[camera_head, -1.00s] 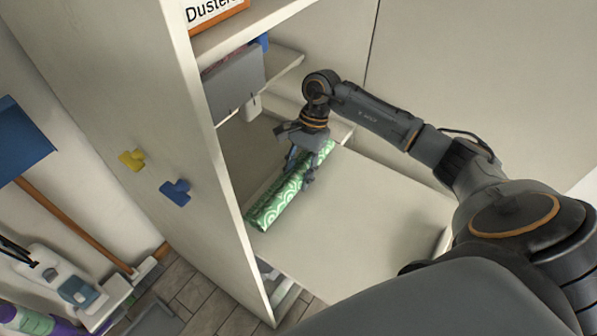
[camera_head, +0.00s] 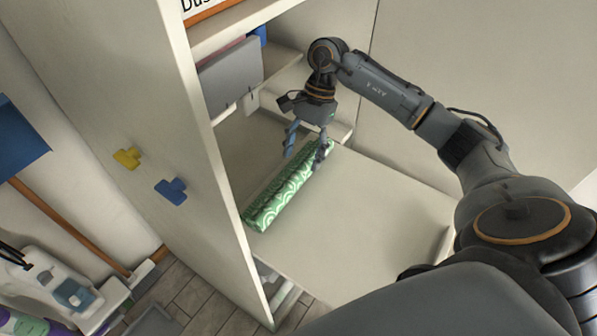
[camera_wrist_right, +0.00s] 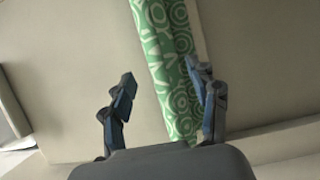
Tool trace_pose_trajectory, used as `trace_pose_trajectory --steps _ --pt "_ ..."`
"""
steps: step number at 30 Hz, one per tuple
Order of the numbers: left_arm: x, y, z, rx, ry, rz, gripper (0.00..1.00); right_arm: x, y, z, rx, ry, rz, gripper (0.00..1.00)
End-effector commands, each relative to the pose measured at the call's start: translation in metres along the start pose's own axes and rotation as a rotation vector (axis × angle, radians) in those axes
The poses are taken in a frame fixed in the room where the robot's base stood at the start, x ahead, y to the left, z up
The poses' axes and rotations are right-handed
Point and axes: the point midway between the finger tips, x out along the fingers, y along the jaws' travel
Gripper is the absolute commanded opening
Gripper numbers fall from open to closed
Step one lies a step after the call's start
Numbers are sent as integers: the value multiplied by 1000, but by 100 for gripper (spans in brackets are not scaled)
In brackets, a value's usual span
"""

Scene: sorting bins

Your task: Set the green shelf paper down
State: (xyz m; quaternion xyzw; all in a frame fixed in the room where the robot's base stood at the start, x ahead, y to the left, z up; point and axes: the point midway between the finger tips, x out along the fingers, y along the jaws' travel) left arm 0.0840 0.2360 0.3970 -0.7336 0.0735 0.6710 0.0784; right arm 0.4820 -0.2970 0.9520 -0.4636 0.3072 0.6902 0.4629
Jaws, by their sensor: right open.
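The green shelf paper (camera_head: 285,194) is a roll with a pale ring pattern. It lies on the cream shelf board (camera_head: 352,225) inside the cabinet, along the board's left side. My right gripper (camera_head: 306,158) is open above the roll's far end, with a finger on each side of it. In the right wrist view the green roll (camera_wrist_right: 168,62) runs between the open fingers of my right gripper (camera_wrist_right: 163,90), closer to the right finger; a gap shows at the left one. Whether the right finger touches it I cannot tell. My left gripper is not in view.
The cabinet's side wall (camera_head: 150,130) with yellow (camera_head: 127,158) and blue (camera_head: 171,191) hooks stands left of the roll. A grey folder-like item (camera_head: 232,76) sits on a shelf above. The board right of the roll is clear.

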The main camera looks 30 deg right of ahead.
Motion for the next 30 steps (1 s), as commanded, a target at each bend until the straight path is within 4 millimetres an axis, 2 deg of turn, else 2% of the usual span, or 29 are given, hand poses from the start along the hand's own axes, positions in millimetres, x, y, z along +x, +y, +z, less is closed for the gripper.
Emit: trace_pose_trajectory --steps 3,10,15,30 --pt "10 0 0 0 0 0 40 -24 -1 -1 -1 3 -4 60" --pt "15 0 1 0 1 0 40 -56 -1 0 -1 0 -2 60" --pt "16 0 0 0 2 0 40 -63 0 0 0 -1 1 60" --pt "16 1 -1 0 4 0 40 -62 0 0 0 -1 1 60"
